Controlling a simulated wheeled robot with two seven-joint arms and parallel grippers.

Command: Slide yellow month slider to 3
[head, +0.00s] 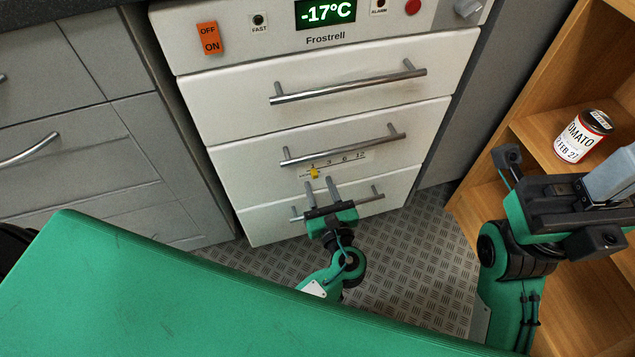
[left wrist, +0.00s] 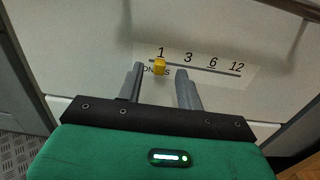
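The yellow month slider (head: 314,173) sits on a scale strip on the front of the white freezer's middle drawer. In the left wrist view the yellow slider (left wrist: 159,67) is just below the 1, at the left end of the slot; the 3 is to its right. My left gripper (head: 321,182) is in front of the drawers, just below the slider. In the left wrist view its two grey fingers (left wrist: 160,71) are apart, one on each side of the slider; whether either touches it I cannot tell. My right gripper (head: 560,200) is at the right, its fingers unclear.
Drawer handles (head: 345,146) stick out above and below the scale. A wooden shelf (head: 545,128) with a tomato can (head: 584,135) stands at the right, near my right arm. Grey cabinets (head: 75,110) are at the left. Patterned metal floor (head: 410,250) lies open below the drawers.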

